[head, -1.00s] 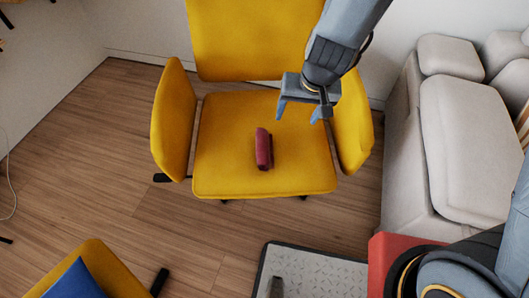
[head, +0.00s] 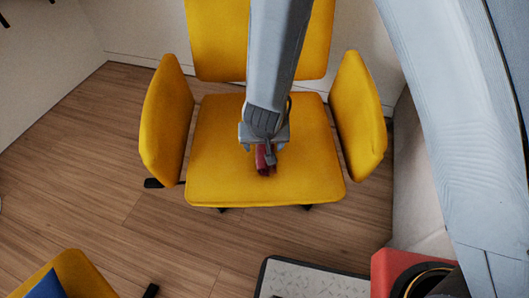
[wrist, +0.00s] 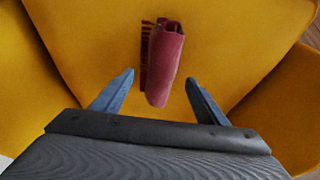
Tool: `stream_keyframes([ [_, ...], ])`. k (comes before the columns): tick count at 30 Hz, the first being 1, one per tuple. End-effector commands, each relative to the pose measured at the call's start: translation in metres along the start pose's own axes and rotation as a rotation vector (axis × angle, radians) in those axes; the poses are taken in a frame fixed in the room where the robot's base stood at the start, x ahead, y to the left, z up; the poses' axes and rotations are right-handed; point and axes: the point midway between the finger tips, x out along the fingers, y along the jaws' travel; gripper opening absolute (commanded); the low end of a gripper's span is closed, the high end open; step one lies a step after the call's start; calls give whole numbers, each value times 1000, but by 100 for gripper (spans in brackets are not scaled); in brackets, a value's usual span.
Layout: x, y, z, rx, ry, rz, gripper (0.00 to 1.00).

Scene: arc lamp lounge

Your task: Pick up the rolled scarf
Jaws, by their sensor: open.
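The rolled scarf (head: 266,168) is a dark red roll lying on the seat of the yellow chair (head: 215,150). In the head view my gripper (head: 264,150) is over it and hides its far part. In the wrist view the rolled scarf (wrist: 165,62) shows whole, with a fringe along its left side. My gripper (wrist: 160,82) is open there, with one blue finger to each side of the scarf's near end. Most of the roll lies beyond the fingertips. I see no finger touching it.
The chair's left armrest (head: 166,120) and right armrest (head: 361,115) rise beside the seat, and its backrest (head: 215,45) stands behind. Another yellow seat with a blue cushion (head: 47,286) is at the lower left. Wooden floor (head: 100,150) lies open at left.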

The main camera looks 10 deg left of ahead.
Motion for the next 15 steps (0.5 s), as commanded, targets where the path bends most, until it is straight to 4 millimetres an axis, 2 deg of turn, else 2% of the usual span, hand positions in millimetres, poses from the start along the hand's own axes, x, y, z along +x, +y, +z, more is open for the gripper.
stream_keyframes([
  [1,10,1,2,0,-1,1,67],
  [6,24,0,0,0,0,0,67],
  [14,24,0,0,0,1,-1,67],
  [15,24,0,0,0,1,-1,61],
])
